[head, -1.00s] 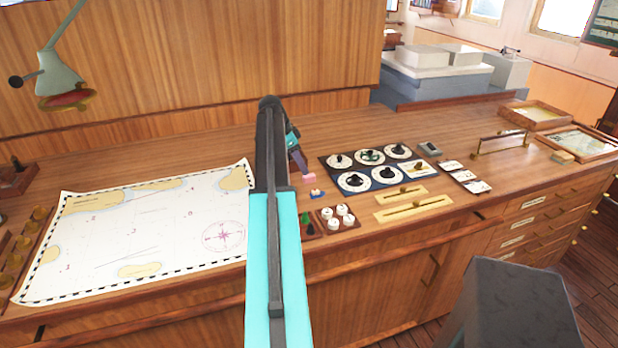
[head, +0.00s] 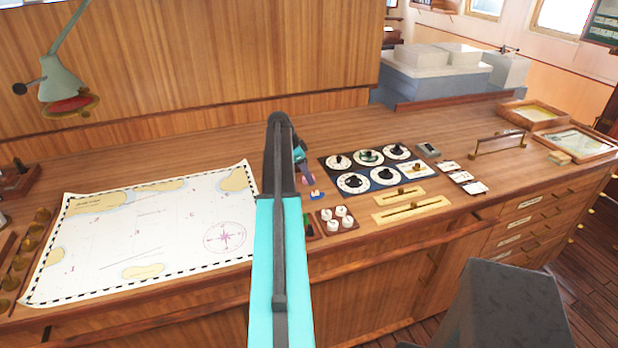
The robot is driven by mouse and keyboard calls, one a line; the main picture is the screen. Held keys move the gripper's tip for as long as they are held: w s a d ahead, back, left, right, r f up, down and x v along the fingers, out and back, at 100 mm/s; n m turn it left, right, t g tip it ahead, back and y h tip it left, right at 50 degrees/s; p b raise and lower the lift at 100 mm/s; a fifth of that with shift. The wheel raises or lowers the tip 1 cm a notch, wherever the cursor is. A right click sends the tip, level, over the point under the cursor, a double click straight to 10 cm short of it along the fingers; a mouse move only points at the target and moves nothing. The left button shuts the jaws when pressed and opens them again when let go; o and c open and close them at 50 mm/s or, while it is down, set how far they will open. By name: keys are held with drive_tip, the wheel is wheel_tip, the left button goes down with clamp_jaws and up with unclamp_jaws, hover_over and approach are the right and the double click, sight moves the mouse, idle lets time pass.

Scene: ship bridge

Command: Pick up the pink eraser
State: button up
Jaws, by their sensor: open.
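The pink eraser (head: 305,181) is on the wooden counter, just right of my arm. Only a small bit of pink shows at the tip of my gripper (head: 306,176). My gripper is open and points down at the eraser, close above or around it; I cannot tell which. My arm hides part of the gripper. A small blue and orange piece (head: 317,194) lies just in front of the eraser.
A chart (head: 140,235) covers the counter on the left. To the right are a panel of dials (head: 367,158), a tray of white knobs (head: 338,218), brass rulers (head: 412,210) and small cards (head: 461,177). A lamp (head: 65,85) hangs at the left.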

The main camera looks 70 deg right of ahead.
idle(0.5)
clamp_jaws()
drive_tip(key=shift+r, duration=0.1)
wheel_tip(320, 180, up, 10)
drive_tip(key=b, duration=0.3)
drive_tip(key=shift+b, duration=0.35)
idle(0.6)
